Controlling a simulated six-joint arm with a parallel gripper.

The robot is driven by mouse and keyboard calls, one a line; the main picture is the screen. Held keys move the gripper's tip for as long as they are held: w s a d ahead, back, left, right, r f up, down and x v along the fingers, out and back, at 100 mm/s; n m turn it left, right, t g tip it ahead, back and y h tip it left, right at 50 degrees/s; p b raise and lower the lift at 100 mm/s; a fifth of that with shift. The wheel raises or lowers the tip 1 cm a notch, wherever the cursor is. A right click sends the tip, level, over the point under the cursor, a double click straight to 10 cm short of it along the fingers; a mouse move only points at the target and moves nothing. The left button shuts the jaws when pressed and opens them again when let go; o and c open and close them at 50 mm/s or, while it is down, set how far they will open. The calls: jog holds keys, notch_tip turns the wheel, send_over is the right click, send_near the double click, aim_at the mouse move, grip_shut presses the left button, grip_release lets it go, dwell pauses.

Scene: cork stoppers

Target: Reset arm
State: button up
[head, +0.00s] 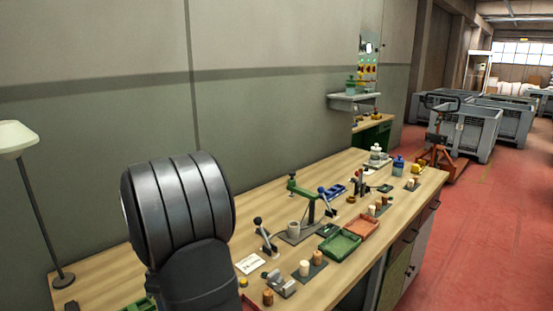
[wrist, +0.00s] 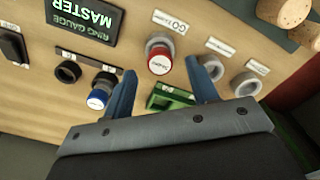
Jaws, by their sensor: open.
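My gripper (wrist: 160,68) shows in the wrist view with its two blue fingers apart and nothing between them. It hangs over a wooden surface. A red-topped plug (wrist: 160,54) and a blue-ended plug (wrist: 98,97) show near the fingertips; I cannot tell how far below they are. Cork stoppers (wrist: 284,11) are at the top right of the wrist view. In the head view my black arm link fills the lower left, and my gripper is not visible there. Pale and brown corks (head: 304,268) stand on the bench (head: 410,215).
In the wrist view there are a dark ring gauge sign (wrist: 82,20), a black ring (wrist: 68,72), grey rings (wrist: 246,84) and a green block (wrist: 170,97). In the head view, a green tray (head: 340,244), an orange tray (head: 362,228) and a green-armed stand (head: 311,208) crowd the bench.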

notch_tip(320, 180, down, 4)
jog(key=shift+r, duration=0.15)
jog(key=shift+w+r, duration=0.1)
jog(key=shift+r, duration=1.15)
jog(key=shift+o, duration=0.5)
